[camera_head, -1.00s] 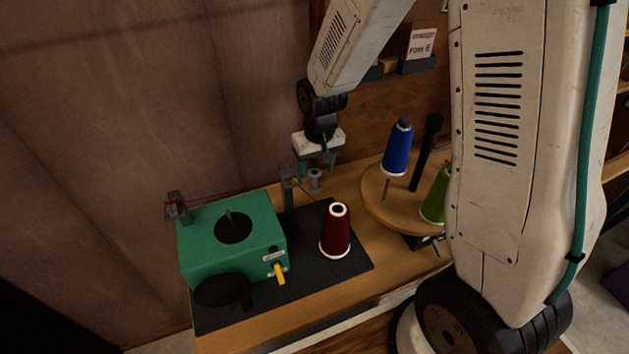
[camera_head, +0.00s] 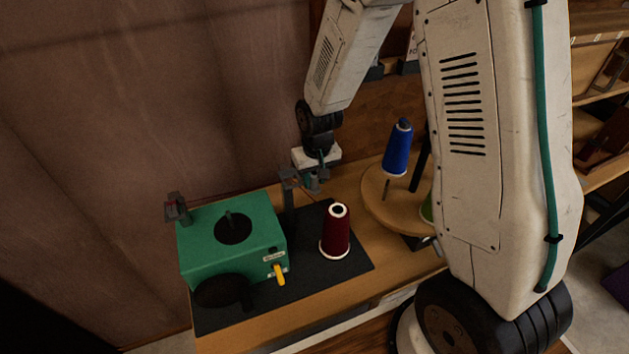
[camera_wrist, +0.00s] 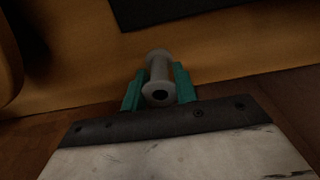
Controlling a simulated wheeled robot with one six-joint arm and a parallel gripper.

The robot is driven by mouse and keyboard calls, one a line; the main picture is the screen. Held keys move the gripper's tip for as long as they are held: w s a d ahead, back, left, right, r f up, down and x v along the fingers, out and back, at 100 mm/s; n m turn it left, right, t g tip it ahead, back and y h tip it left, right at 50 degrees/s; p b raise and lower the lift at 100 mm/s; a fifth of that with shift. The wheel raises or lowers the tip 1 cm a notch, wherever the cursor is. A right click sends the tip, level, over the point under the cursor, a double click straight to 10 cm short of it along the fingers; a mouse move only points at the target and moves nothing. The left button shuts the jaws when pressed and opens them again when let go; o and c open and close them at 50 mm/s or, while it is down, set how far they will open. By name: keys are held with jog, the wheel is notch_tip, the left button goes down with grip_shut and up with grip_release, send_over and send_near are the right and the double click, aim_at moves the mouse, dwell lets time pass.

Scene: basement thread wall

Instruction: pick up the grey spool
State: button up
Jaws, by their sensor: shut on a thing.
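The grey spool (camera_wrist: 158,68) is between the two teal fingers of my gripper (camera_wrist: 159,90) in the wrist view, with the dark hole in its end facing the camera. The fingers press against it from both sides. In the head view my gripper (camera_head: 317,181) is at the back of the wooden bench, just behind the dark mat. The spool is mostly hidden there by the fingers and a thin grey post. I cannot tell whether it touches the bench.
A green winder (camera_head: 258,232) with a yellow lever stands on the dark mat (camera_head: 319,276), with a grey post (camera_head: 289,198) close to my gripper. A maroon cone (camera_head: 336,236) stands on the mat. A blue cone (camera_head: 397,152) is on the round wooden stand (camera_head: 375,196) at right.

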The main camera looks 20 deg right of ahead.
notch_tip(320, 180, up, 10)
dwell(0.5)
dwell(0.3)
